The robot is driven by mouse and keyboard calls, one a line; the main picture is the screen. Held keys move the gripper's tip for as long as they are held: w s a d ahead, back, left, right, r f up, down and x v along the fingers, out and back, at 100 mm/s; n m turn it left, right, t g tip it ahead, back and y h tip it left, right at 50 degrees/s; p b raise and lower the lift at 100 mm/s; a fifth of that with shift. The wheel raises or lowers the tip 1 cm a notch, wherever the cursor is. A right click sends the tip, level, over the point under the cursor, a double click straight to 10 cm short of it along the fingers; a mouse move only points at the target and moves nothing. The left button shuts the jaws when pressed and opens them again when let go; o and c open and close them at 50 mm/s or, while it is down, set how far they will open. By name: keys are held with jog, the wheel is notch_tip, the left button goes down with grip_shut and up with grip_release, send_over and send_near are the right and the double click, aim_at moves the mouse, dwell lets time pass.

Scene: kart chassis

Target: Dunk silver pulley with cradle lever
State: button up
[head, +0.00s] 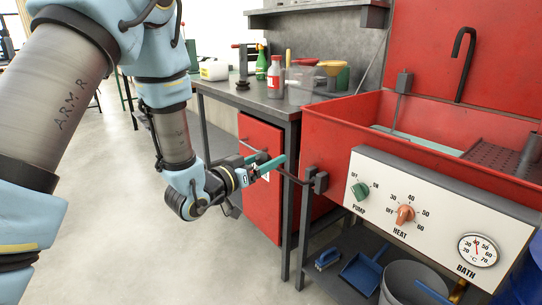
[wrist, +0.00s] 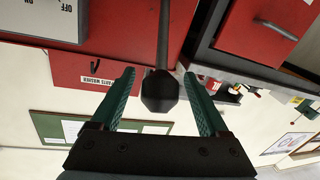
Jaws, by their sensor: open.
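The cradle lever (head: 292,177) is a dark rod from a bracket (head: 318,180) at the red washer's left end. In the wrist view the lever's dark knob (wrist: 160,91) lies between my fingers, with a gap on each side. My gripper (head: 273,164) has teal fingers and is open around the lever's end; it also shows in the wrist view (wrist: 159,73). A perforated dark cradle (head: 500,157) sits at the right of the red wash tank (head: 335,118). I cannot make out the silver pulley in either view.
A control panel (head: 445,215) with pump and heat knobs and a bath gauge fronts the washer. A workbench (head: 225,87) with bottles and tubs stands behind my gripper, over a red cabinet (head: 258,205). A grey bucket (head: 412,283) and blue dustpan (head: 361,272) are below. The floor at left is clear.

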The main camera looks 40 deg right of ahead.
jog(key=shift+w+d, duration=0.1)
jog(key=shift+d, duration=0.65)
jog(key=shift+c, duration=0.3)
grip_shut()
dwell(0.6)
